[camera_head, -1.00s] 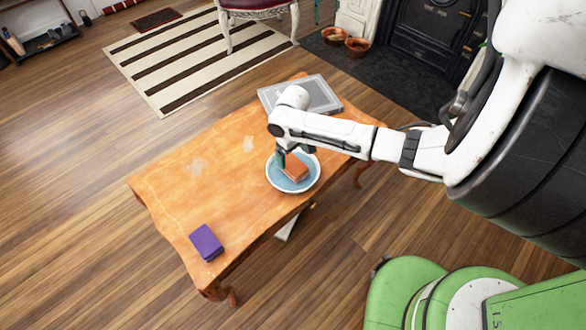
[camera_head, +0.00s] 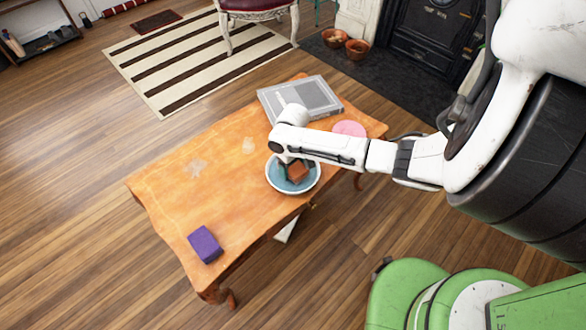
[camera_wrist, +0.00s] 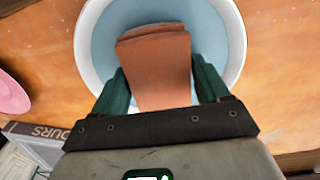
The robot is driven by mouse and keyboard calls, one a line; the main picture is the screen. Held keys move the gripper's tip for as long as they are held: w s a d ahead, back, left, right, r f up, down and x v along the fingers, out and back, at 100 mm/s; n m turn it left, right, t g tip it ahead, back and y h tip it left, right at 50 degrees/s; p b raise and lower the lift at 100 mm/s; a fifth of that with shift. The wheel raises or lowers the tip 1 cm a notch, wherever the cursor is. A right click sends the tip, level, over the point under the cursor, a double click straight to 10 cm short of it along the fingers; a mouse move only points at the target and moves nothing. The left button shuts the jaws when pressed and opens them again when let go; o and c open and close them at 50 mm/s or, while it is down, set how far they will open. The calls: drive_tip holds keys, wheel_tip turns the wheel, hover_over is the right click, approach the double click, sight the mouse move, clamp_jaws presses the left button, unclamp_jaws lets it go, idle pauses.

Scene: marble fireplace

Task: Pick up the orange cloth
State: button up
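The orange cloth (camera_head: 298,171) is a folded, block-like piece in a blue bowl or deep plate with a white rim (camera_head: 318,184) on the wooden table. In the wrist view the cloth (camera_wrist: 158,65) lies between the two green fingers of my gripper (camera_wrist: 160,70), over the blue inside of the dish (camera_wrist: 232,45). The fingers stand apart, one on each side, very close to the cloth's edges. I cannot tell whether they press on it. In the head view my gripper (camera_head: 292,164) is down at the dish, and my wrist partly hides the cloth.
The wooden table (camera_head: 185,195) holds a purple block-like item (camera_head: 205,244) at the near left, a large grey book (camera_head: 315,95) behind the dish and a pink round item (camera_head: 349,129) to its right. The table's left half is mostly clear.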

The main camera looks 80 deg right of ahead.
drive_tip(key=c, duration=0.7)
drive_tip(key=shift+r, duration=0.5)
wheel_tip(320, 180, up, 2)
drive_tip(key=shift+r+p, duration=0.2)
drive_tip(key=shift+p, duration=0.3)
drive_tip(key=s+a+r, duration=0.1)
drive_tip(key=s+a+r+p, duration=0.1)
drive_tip(key=r, duration=0.1)
drive_tip(key=a+r+p, duration=0.1)
drive_tip(key=r, duration=0.1)
drive_tip(key=shift+s, duration=0.4)
drive_tip(key=s+a+r, duration=0.1)
drive_tip(key=s+a, duration=0.1)
drive_tip(key=s+a+r+p, duration=0.1)
drive_tip(key=s+a+r, duration=0.2)
drive_tip(key=s+a, duration=0.1)
drive_tip(key=a, duration=0.1)
drive_tip(key=shift+s+a+r+p, duration=0.1)
drive_tip(key=shift+s+r+p, duration=0.25)
drive_tip(key=shift+s, duration=0.05)
drive_tip(key=o, duration=0.5)
drive_tip(key=c, duration=0.3)
